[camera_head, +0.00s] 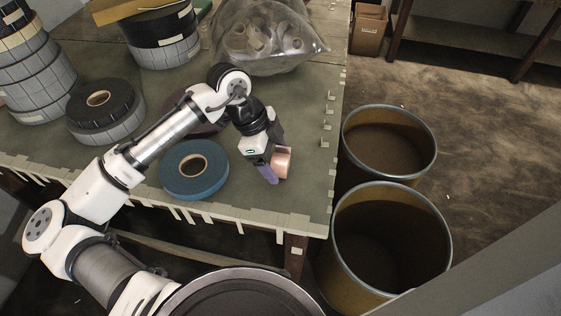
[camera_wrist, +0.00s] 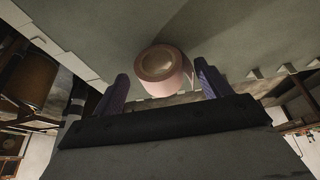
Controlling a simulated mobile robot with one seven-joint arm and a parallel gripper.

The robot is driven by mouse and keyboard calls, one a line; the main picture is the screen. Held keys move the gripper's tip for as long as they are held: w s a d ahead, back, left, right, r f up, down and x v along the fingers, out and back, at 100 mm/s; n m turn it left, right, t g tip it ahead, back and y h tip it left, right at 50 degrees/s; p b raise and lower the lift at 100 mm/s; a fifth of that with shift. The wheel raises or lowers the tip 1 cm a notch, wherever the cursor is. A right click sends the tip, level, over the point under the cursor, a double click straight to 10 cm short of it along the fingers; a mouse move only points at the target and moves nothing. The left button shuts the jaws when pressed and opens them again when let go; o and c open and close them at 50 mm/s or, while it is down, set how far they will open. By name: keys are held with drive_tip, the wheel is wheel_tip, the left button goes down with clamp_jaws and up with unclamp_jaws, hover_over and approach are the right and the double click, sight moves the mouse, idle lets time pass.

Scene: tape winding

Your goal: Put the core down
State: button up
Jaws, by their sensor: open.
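A small pinkish-tan core (camera_head: 282,163) is on the green table (camera_head: 300,205) near its right edge, at my gripper's fingers. My gripper (camera_head: 270,170) points down at the table, with one purple finger in front of the core. In the wrist view the core (camera_wrist: 162,67) shows its round end, between and just beyond the two purple fingers of my gripper (camera_wrist: 162,84). The fingers are spread apart, with a gap on the left side of the core; the right finger is close to it. I cannot tell whether that finger touches it.
A blue tape roll (camera_head: 194,171) lies left of my gripper. Grey and black rolls (camera_head: 104,108) stand stacked further left. A clear bag of cores (camera_head: 262,38) lies behind. Two open bins (camera_head: 388,140) (camera_head: 390,235) stand beyond the right edge. Tape pieces line the table edges.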

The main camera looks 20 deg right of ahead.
sight(279, 157)
drive_tip(key=shift+x, duration=1.15)
drive_tip(key=c, duration=1.1)
drive_tip(key=shift+r, duration=0.1)
drive_tip(key=shift+r, duration=9.95)
